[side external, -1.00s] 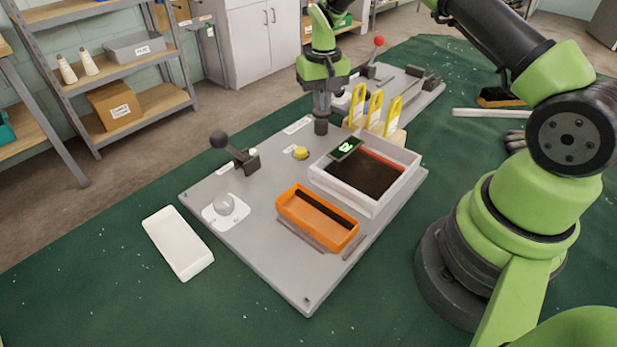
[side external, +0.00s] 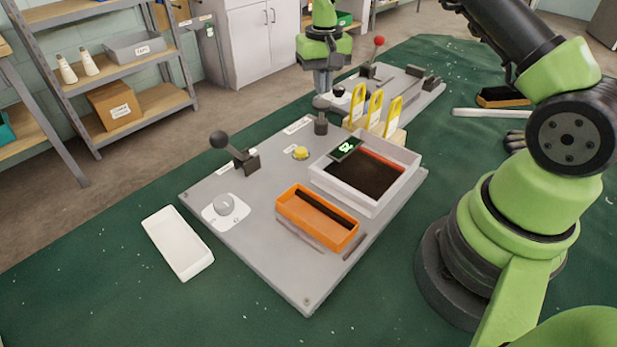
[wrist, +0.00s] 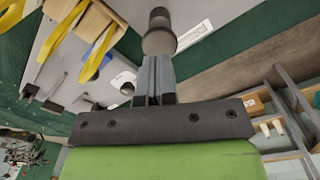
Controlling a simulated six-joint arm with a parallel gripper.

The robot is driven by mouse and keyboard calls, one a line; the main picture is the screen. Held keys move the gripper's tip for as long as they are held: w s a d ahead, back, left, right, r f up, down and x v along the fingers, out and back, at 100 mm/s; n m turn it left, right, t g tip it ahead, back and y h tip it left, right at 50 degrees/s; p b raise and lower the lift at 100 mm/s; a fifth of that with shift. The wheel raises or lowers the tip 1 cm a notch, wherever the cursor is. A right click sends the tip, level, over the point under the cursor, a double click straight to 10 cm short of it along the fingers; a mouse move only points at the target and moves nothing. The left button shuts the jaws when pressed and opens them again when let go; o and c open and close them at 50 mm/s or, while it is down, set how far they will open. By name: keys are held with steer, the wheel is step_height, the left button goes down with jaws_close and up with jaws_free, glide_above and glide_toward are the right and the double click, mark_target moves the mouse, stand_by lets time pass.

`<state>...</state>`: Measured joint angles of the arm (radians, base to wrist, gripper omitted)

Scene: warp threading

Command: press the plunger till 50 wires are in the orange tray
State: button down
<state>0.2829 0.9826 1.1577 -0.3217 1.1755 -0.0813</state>
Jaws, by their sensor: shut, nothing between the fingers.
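The plunger (side external: 321,121) is a dark upright knob on the grey panel; it also shows beyond my fingertips in the wrist view (wrist: 158,40). I cannot count the wires.
A white-walled bin (side external: 394,190) with dark contents stands beside the tray. Yellow loops (side external: 375,108) rise near the plunger. A yellow button (side external: 300,153), lever (side external: 219,139) and dial (side external: 224,204) share the panel. A white tray (side external: 178,243) lies left on the green cloth.

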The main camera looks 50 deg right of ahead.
mark_target(322, 102)
stand_by(0.4)
steer(key=shift+f, duration=2.15)
steer(key=shift+r, duration=2.15)
steer(key=shift+r, duration=2.5)
steer(key=shift+r, duration=0.1)
